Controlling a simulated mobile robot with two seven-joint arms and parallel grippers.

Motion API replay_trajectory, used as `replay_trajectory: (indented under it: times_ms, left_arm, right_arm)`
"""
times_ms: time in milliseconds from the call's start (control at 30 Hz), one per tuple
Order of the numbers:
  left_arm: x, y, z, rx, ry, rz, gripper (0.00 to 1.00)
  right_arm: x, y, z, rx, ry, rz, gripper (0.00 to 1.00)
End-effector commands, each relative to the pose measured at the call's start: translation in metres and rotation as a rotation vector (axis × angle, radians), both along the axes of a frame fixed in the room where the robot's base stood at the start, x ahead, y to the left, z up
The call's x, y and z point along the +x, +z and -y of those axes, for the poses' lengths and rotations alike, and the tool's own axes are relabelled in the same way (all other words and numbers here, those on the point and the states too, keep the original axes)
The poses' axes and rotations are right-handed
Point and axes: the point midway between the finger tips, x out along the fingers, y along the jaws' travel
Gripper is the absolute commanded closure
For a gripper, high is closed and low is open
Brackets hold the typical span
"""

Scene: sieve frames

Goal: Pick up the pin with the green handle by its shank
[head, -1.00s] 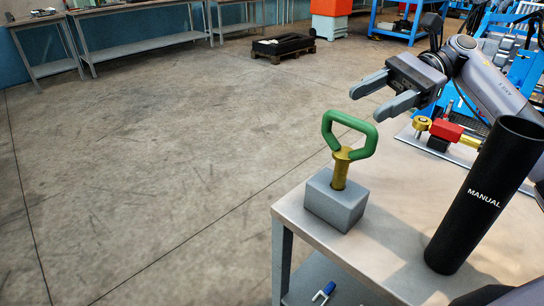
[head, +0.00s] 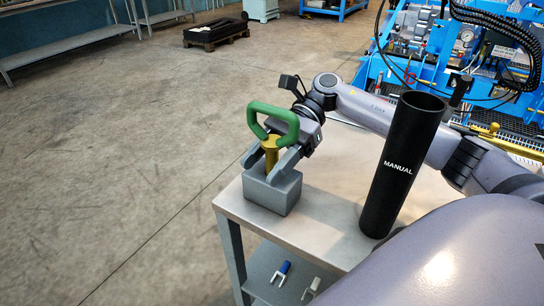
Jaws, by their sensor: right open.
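The pin has a green loop handle (head: 283,112) and a brass shank (head: 271,156). It stands upright in a grey block (head: 268,195) at the near left corner of the table. My right gripper (head: 265,168) is open, low over the block, with one finger on each side of the shank. I cannot tell whether either finger touches the shank. The handle hides part of the gripper, and the shank's lower end is hidden in the block. My left gripper is not in view.
A tall black tube marked MANUAL (head: 394,180) stands on the grey table (head: 325,215), right of the block and in front of my right arm. Two small forked tools, one with a blue handle (head: 284,268), lie on the shelf below. Open floor lies left.

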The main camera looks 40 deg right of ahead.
Motion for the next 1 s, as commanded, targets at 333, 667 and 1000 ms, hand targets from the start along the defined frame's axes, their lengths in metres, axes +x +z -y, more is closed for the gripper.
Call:
replay_trajectory:
  times_ms: [333, 667, 1000]
  left_arm:
    - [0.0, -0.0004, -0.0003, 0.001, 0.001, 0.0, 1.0]
    - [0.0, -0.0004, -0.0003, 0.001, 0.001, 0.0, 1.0]
    - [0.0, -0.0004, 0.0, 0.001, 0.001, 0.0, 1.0]
  right_arm:
    - [0.0002, -0.0003, -0.0002, 0.0, -0.001, 0.0, 0.91]
    - [0.0002, 0.0002, 0.0001, -0.001, -0.001, 0.001, 1.0]
    - [0.0004, 0.0006, 0.0002, 0.0, -0.001, 0.002, 1.0]
